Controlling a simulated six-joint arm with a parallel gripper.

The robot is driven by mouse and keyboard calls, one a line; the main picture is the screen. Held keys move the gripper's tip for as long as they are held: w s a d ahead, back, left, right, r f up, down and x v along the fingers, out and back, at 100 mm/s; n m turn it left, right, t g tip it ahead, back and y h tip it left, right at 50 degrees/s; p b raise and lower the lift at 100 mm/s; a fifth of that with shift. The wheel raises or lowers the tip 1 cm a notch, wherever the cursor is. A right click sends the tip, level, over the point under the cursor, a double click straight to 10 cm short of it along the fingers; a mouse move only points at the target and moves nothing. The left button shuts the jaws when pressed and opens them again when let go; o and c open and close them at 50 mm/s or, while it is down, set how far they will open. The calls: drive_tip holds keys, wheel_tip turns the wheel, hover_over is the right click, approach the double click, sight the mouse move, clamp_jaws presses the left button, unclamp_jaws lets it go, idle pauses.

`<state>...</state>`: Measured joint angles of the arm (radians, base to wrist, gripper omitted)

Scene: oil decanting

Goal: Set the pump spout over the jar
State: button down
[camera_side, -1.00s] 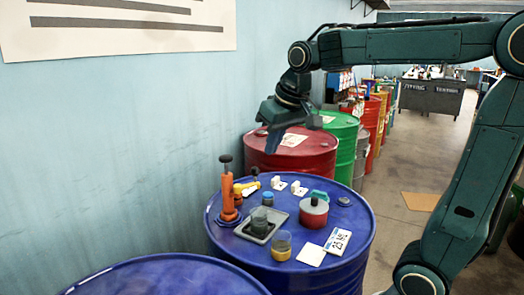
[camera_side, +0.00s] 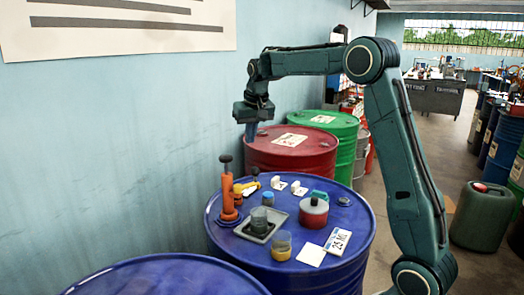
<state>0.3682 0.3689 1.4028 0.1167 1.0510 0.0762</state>
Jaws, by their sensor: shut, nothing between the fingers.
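The orange pump (camera_side: 228,190) with a black knob stands upright at the left of the blue drum's top. A yellow piece that looks like its spout (camera_side: 246,187) sticks out to the right near its middle. A small glass jar with amber liquid (camera_side: 281,246) stands near the drum's front, apart from the pump. Another small dark glass jar (camera_side: 259,218) stands in a grey tray (camera_side: 268,232). My gripper (camera_side: 251,133) is shut and empty, pointing down, above and behind the pump, near the red drum and touching nothing I can see.
A red and grey round can (camera_side: 313,212), a blue-capped jar (camera_side: 267,199), white fittings (camera_side: 299,188), a white square (camera_side: 311,254) and a "25 ML" card (camera_side: 338,241) crowd the blue drum (camera_side: 335,275). Red (camera_side: 315,160) and green (camera_side: 345,130) drums stand behind. The wall is close on the left.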

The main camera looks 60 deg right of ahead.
drive_tip(key=shift+w+d+f, duration=0.3)
drive_tip(key=shift+w+d, duration=0.05)
drive_tip(key=shift+d, duration=0.15)
drive_tip(key=shift+w+d+f, duration=0.3)
drive_tip(key=shift+w+d, duration=0.05)
drive_tip(key=shift+d, duration=0.15)
drive_tip(key=shift+f, duration=0.1)
wheel_tip(320, 180, down, 9)
drive_tip(key=shift+s+a+r, duration=0.2)
drive_tip(key=shift+s+a, duration=0.1)
drive_tip(key=shift+s, duration=0.1)
idle(0.5)
drive_tip(key=shift+s+m, duration=0.1)
drive_tip(key=shift+m, duration=0.2)
